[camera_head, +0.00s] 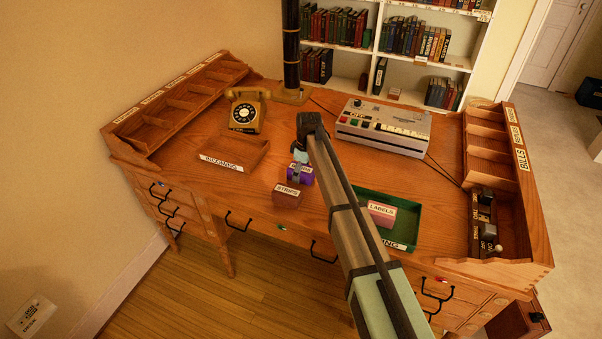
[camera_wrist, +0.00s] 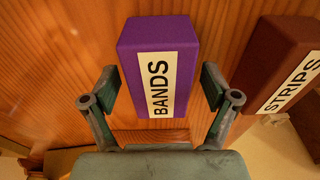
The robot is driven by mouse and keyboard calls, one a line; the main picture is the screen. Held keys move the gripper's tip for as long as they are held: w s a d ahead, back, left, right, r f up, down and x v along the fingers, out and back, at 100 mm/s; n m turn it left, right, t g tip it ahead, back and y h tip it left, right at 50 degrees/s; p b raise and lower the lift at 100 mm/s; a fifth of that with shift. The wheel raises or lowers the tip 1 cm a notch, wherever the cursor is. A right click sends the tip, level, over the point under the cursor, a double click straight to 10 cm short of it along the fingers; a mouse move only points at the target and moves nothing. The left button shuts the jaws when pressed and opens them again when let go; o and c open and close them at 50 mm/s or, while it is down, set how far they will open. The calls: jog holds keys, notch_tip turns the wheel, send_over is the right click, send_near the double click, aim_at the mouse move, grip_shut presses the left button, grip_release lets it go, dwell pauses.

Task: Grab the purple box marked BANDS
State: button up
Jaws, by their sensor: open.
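The purple box (camera_wrist: 158,40) marked BANDS stands on the wooden desk in the wrist view, its white label facing my gripper. It also shows in the head view (camera_head: 306,176), partly hidden by my gripper. My gripper (camera_wrist: 161,88) is open, with one finger on each side of the box's lower part. A gap shows between the box and the left finger; the right finger is close to the box, and I cannot tell if it touches.
A brown box marked STRIPS (camera_head: 287,195) stands close beside the purple box. A green tray (camera_head: 405,236) holds a pink box marked LABELS (camera_head: 381,213). A wooden INCOMING tray (camera_head: 234,158), a telephone (camera_head: 246,112) and a grey machine (camera_head: 384,128) stand farther back.

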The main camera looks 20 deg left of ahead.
jog(key=c, duration=1.3)
jog(key=shift+r, duration=0.15)
